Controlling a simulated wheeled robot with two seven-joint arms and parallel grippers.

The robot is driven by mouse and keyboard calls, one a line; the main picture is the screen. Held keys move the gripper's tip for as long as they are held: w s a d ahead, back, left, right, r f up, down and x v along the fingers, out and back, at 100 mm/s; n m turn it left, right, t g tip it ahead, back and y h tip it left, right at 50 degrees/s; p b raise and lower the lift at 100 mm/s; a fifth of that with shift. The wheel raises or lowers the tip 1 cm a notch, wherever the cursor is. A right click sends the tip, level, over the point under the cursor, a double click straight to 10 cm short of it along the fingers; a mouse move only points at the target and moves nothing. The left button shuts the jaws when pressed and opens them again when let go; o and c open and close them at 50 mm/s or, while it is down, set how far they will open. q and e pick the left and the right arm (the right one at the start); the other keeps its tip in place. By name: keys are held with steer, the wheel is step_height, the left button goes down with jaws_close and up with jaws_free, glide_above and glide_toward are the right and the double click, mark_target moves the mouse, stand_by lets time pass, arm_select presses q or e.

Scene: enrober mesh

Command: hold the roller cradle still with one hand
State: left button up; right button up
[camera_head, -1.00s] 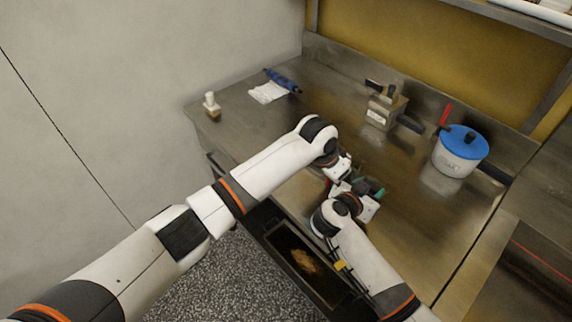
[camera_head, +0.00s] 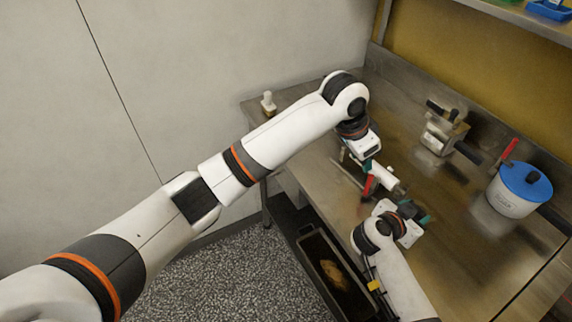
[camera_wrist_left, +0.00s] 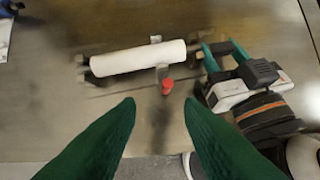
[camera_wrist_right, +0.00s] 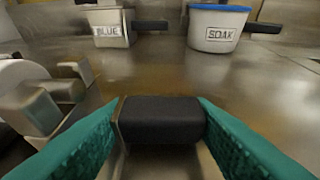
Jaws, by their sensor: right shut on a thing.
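The roller cradle, with a white roller (camera_wrist_left: 138,57) and a red knob (camera_wrist_left: 167,86), lies on the steel bench in the left wrist view. The roller (camera_head: 384,177) also shows between my grippers in the head view. My right gripper (camera_wrist_right: 160,118) is shut on the cradle's black handle block, its teal fingers on either side. In the left wrist view it sits at the cradle's right end. My left gripper (camera_wrist_left: 160,110) is open and empty, its green fingers wide apart, on the near side of the roller. My arm partly hides the cradle in the head view.
A blue-lidded white pot (camera_head: 518,190) labelled SOAK and a metal box (camera_head: 440,132) with dark handles stand behind the cradle. A small white-topped object (camera_head: 268,103) stands at the bench's far left corner. A dark tray (camera_head: 335,270) lies below the front edge.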

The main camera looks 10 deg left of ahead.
arm_select(q)
steer(key=s+d+f+n+h, duration=0.35)
steer(key=n+h, duration=0.25)
steer(key=h, duration=0.3)
steer(key=a+f+n+t, duration=0.3)
steer(key=a+n+t, duration=0.2)
steer(key=a+n, duration=0.2)
steer(key=a+f+n+t, duration=0.3)
steer(key=a+n+t, duration=0.2)
steer(key=a+n, duration=0.2)
steer(key=x, duration=0.9)
steer(key=shift+w+d+f, duration=0.1)
steer(key=shift+w+d, duration=0.05)
steer(key=shift+d, duration=0.1)
steer(key=d, duration=0.1)
steer(key=s+d, duration=0.1)
steer(key=d, duration=0.1)
steer(key=shift+s, duration=0.1)
steer(key=w+a, duration=0.3)
steer(key=a, duration=0.1)
steer(key=w+a, duration=0.4)
steer(key=shift+w+a, duration=0.3)
steer(key=v, duration=1)
steer(key=shift+w+a, duration=0.25)
steer(key=shift+a, duration=0.15)
